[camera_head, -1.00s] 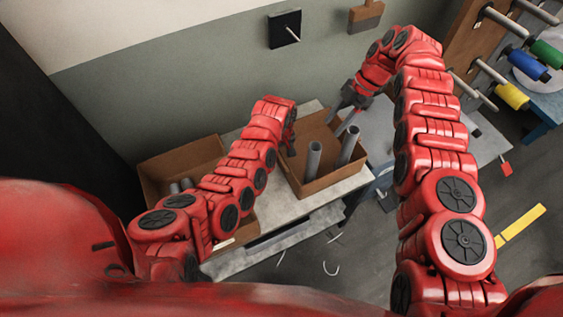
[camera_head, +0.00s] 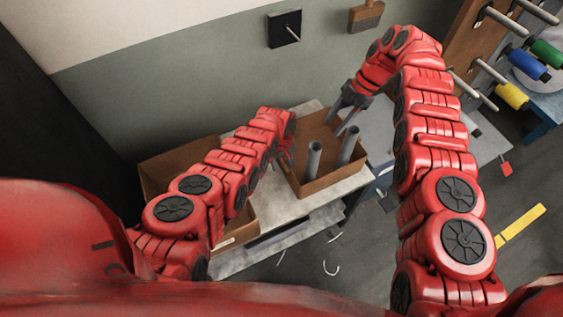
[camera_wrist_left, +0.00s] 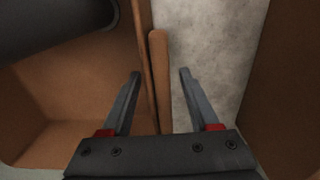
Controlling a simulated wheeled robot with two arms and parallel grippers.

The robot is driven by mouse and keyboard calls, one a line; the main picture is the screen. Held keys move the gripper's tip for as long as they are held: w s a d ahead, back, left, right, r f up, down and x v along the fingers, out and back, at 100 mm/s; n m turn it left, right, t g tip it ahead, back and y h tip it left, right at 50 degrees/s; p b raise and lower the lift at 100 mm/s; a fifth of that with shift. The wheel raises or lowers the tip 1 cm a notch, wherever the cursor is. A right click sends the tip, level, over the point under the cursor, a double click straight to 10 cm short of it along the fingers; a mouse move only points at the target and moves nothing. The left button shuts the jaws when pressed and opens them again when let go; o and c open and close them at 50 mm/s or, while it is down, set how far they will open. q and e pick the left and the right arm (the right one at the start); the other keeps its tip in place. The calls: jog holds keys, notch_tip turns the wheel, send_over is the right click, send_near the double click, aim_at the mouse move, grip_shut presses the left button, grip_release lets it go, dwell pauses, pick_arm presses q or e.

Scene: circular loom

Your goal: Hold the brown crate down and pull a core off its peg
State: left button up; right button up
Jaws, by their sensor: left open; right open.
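The brown crate (camera_head: 333,183) stands on the table in the head view, with two upright grey cores (camera_head: 314,160) (camera_head: 348,145) in it. My left gripper (camera_head: 286,163) is at the crate's left side, its fingers partly hidden by the arm. In the left wrist view the open left gripper (camera_wrist_left: 158,73) has its fingers on either side of the crate's wall (camera_wrist_left: 160,85), with gaps to it. A dark cylinder (camera_wrist_left: 55,25), likely a core, shows inside at upper left. My right gripper (camera_head: 338,121) is open and empty above the crate's far right part, beside the right core.
A second brown crate (camera_head: 180,165) stands left of this one, partly behind my left arm. A rack with blue (camera_head: 528,65), green and yellow spools stands at the right.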

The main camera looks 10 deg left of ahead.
pick_arm(q)
grip_shut()
dwell(1.3)
